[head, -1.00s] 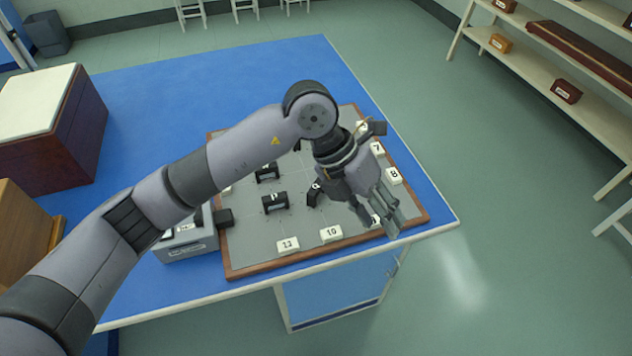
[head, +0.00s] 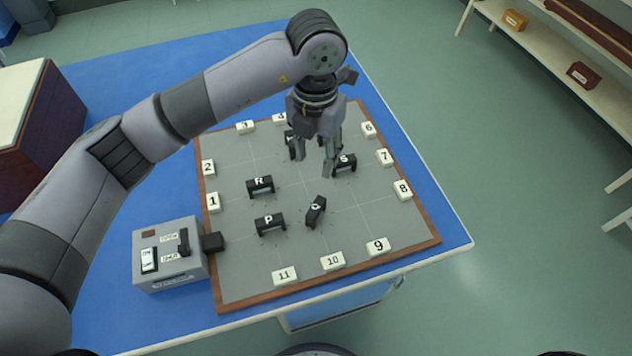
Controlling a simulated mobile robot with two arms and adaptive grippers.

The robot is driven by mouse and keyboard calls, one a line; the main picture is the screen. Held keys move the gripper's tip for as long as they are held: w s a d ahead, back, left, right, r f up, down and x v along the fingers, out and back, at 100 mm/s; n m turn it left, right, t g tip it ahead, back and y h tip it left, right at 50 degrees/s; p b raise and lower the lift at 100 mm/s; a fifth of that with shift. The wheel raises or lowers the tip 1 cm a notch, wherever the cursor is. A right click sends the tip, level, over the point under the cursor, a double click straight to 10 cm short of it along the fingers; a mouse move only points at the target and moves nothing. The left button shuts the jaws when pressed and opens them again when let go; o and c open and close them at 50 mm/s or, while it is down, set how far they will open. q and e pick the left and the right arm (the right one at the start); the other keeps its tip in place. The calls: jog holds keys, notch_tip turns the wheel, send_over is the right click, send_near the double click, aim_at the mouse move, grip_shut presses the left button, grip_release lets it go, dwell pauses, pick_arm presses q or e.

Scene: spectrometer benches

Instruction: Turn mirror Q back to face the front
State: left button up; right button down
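Mirror Q (head: 316,211) is a small black block with a letter on top, standing on the grey board (head: 345,262). It is set at a steep angle, unlike mirrors P (head: 270,224), R (head: 260,186) and S (head: 345,163), which lie nearly across the picture. My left gripper (head: 315,163) points down above the board, behind Q and just left of S. Its fingers look spread, with nothing seen between them. My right gripper is not in view.
White number tiles, such as 10 (head: 332,260) and 8 (head: 403,190), line the board's wooden rim. A grey switch box (head: 170,263) stands at the board's left. The blue table (head: 110,310) has free room at the front left.

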pick_arm(q)
jog(key=p, duration=0.2)
send_over(316, 206)
notch_tip(316, 206, down, 7)
notch_tip(316, 206, down, 9)
jog(key=shift+s+f+p, duration=0.1)
jog(key=shift+f+p, duration=0.05)
jog(key=shift+p, duration=1)
jog(key=shift+f, duration=0.4)
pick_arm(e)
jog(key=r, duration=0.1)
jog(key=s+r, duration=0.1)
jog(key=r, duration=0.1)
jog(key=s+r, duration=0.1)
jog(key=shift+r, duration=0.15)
pick_arm(q)
grip_shut()
